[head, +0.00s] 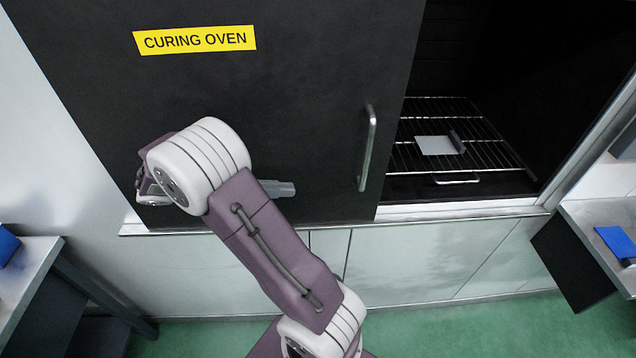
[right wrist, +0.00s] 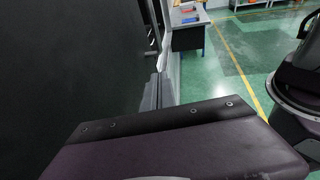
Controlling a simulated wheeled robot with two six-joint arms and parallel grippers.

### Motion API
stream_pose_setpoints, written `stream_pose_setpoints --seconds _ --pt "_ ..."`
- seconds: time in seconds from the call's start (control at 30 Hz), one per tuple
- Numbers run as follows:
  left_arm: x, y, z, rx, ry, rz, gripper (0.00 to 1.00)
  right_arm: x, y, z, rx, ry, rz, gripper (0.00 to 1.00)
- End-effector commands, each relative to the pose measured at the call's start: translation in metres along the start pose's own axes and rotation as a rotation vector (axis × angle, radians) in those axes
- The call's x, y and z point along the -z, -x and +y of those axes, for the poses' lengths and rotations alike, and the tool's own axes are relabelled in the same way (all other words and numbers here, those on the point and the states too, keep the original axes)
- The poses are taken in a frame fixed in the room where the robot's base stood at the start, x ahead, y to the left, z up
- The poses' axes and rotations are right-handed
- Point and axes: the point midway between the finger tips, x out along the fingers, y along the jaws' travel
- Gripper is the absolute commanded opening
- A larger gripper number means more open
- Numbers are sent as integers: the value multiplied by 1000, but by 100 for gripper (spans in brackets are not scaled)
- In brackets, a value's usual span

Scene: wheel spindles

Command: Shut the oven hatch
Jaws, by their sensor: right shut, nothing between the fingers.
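The oven hatch (head: 300,90) is a flat dark panel with a yellow CURING OVEN label. It stands to the left of the oven opening (head: 465,60), which is uncovered. The hatch's upright metal handle (head: 367,148) is near its right edge. My right gripper (head: 288,188) is in front of the panel's lower part, left of the handle and apart from it, with its fingers pointing right. It is shut and empty. In the right wrist view the grey fingers (right wrist: 159,90) show beside the dark panel (right wrist: 70,60). My left gripper is out of view.
A wire rack (head: 490,150) inside the oven carries a pale flat piece (head: 436,145). Side tables stand at the left (head: 30,270) and right (head: 600,225), each with a blue item. A pale cabinet front (head: 430,260) runs below the oven. Green floor lies beneath.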

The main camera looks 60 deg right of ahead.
Motion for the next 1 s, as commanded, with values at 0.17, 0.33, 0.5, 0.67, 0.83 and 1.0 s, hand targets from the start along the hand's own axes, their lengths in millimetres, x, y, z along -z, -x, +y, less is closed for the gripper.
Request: stream_pose_setpoints --seconds 0.17,0.33,0.5,0.67,0.83,1.0 --pt "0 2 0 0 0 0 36 -1 -1 0 3 3 -2 0" --pt "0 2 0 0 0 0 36 -1 -20 -1 5 2 -3 0" --pt "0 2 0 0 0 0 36 -2 -58 -2 8 3 -3 0" --pt "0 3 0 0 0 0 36 -2 -93 -2 8 3 -3 0" --pt "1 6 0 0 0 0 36 -8 -121 -2 7 2 -1 0" --pt "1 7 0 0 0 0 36 -12 -136 -1 4 2 -1 0"
